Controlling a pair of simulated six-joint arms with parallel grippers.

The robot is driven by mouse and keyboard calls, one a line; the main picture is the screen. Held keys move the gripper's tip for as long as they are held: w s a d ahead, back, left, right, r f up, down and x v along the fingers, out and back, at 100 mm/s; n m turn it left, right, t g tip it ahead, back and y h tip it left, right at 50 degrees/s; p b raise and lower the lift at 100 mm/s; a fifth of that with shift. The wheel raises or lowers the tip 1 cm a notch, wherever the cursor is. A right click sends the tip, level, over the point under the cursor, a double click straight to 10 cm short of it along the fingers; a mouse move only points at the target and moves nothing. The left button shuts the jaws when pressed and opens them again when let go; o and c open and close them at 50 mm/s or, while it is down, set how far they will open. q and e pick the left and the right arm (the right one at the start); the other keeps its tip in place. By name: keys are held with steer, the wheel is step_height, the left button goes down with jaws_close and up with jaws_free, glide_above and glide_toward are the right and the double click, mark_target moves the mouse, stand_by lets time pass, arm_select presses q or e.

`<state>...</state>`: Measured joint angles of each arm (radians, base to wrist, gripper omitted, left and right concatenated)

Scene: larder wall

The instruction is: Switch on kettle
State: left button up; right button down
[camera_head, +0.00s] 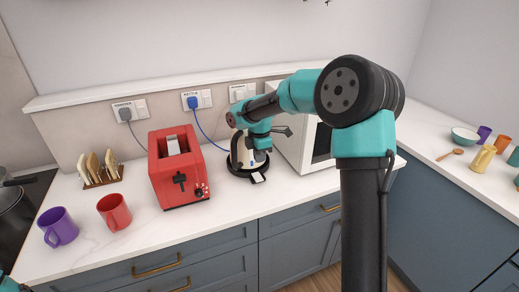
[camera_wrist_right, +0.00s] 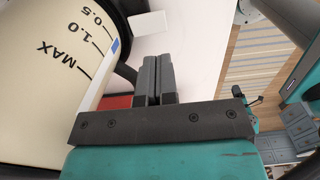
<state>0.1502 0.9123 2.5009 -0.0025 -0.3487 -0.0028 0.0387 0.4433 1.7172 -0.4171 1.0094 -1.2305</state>
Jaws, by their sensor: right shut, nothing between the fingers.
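The kettle (camera_head: 236,153) stands on a round black base on the counter, mostly hidden behind my right arm. Its cream body (camera_wrist_right: 45,75) fills the left of the right wrist view, with MAX, 1.0 and 0.5 marks. A small white tab (camera_head: 258,177) sticks out at the front of the base; a white plate (camera_wrist_right: 149,23) shows beyond the fingers in the wrist view. My right gripper (camera_wrist_right: 158,78) is shut and empty, pointing down close beside the kettle. Its fingertips are hard to make out in the head view.
A blue cord runs from the wall socket (camera_head: 197,100) towards the kettle. The red toaster (camera_head: 178,168) stands left of the kettle, the white microwave (camera_head: 296,148) close on the right. Red (camera_head: 115,211) and purple (camera_head: 60,228) mugs stand front left. Counter in front of the kettle is clear.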

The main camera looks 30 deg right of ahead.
mark_target(259, 179)
step_height(259, 179, down, 9)
steer(key=shift+r, duration=0.2)
steer(key=shift+a, duration=0.1)
